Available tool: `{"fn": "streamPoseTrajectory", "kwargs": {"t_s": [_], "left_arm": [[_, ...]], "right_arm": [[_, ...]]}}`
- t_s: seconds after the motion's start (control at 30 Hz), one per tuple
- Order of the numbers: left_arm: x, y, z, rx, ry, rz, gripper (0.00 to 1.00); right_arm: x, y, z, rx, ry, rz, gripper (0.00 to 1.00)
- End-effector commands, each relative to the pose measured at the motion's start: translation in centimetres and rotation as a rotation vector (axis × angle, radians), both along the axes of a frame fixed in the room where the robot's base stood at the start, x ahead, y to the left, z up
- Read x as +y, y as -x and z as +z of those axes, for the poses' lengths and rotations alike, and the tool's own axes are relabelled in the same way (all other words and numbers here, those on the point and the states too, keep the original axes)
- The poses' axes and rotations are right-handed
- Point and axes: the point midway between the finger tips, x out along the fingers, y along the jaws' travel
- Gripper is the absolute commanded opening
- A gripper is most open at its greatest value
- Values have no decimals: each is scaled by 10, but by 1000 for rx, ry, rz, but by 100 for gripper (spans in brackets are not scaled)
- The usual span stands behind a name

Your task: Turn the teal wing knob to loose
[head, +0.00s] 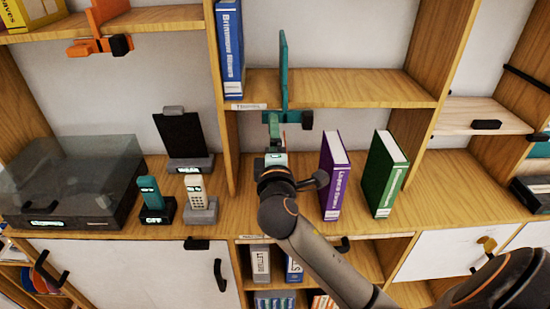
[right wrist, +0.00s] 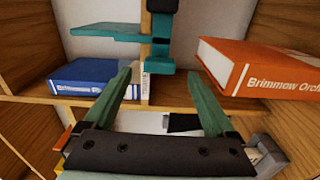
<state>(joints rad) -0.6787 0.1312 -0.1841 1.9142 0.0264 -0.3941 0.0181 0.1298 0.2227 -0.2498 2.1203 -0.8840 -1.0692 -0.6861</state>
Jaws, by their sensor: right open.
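The teal clamp (head: 283,75), with a tall flat plate, is fixed on the front edge of a shelf in the head view. Its dark wing knob (head: 307,120) sits at its lower right. In the right wrist view, turned sideways, the teal clamp (right wrist: 160,58) is ahead between the fingers and the dark knob (right wrist: 162,6) is cut by the top edge. My right gripper (head: 275,142) is just below and left of the knob, apart from it. In the right wrist view its fingers (right wrist: 161,76) are spread and empty. My left gripper is out of view.
A blue book (head: 230,50) stands left of the clamp. Purple (head: 331,180) and green (head: 385,175) books stand below right. An orange book (right wrist: 255,68) shows in the right wrist view. An orange clamp (head: 98,45) is at upper left. The shelf right of the teal clamp is clear.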

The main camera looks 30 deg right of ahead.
Motion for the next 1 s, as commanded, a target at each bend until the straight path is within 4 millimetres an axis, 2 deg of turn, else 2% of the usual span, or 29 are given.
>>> {"fn": "streamPoseTrajectory", "kwargs": {"t_s": [0.2,0.4,0.6,1.0], "left_arm": [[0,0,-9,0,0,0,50],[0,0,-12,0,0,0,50],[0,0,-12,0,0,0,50],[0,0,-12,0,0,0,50]], "right_arm": [[26,41,-3,2,-5,2,90],[39,64,-2,2,-2,0,90],[43,71,0,2,-1,-1,90],[43,71,0,2,-1,-1,90]]}}
